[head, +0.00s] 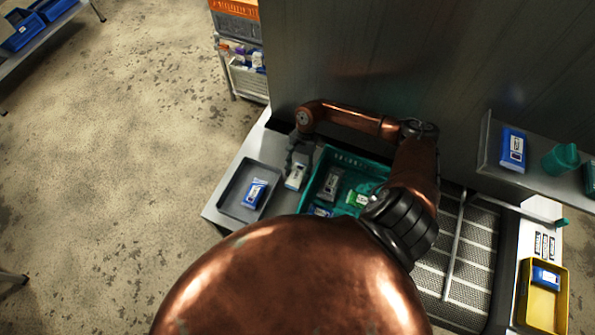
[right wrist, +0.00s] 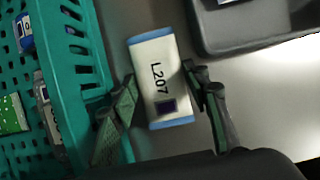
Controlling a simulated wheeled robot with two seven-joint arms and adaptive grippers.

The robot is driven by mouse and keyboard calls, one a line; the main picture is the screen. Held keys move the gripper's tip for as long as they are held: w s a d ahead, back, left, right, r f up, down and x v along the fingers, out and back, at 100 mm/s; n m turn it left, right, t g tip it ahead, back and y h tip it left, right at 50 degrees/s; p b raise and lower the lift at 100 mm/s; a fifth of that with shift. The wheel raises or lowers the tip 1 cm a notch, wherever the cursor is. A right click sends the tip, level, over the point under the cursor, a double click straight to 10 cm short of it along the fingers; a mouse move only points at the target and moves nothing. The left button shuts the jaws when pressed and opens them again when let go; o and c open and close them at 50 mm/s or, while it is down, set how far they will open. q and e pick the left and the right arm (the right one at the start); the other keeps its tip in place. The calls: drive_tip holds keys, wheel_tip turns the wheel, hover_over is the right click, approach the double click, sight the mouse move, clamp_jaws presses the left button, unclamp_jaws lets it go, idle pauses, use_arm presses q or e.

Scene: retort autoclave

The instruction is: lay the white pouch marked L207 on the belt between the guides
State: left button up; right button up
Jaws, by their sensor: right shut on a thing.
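The white pouch marked L207 (right wrist: 160,75) has blue ends and a dark square. In the right wrist view it lies between the two fingers of my right gripper (right wrist: 165,105), which is shut on it. In the head view the pouch (head: 295,176) is on or just above the metal table, between the grey tray and the green basket; I cannot tell whether it touches the table. My right gripper (head: 297,158) is just behind it. The belt (head: 470,265) is at the right with a metal guide rod (head: 455,245) along it; my arm hides part. My left gripper is not in view.
The green basket (head: 352,158) holds several pouches, right beside my gripper. The grey tray (head: 236,186) holds a blue and white pouch (head: 255,193). A yellow tray (head: 540,313) stands right of the belt. A shelf at the right bears a blue pouch (head: 513,150) and a green cup (head: 560,159).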

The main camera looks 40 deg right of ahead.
drive_tip(key=shift+f, duration=0.2)
drive_tip(key=shift+f, duration=0.15)
drive_tip(key=o, duration=0.9)
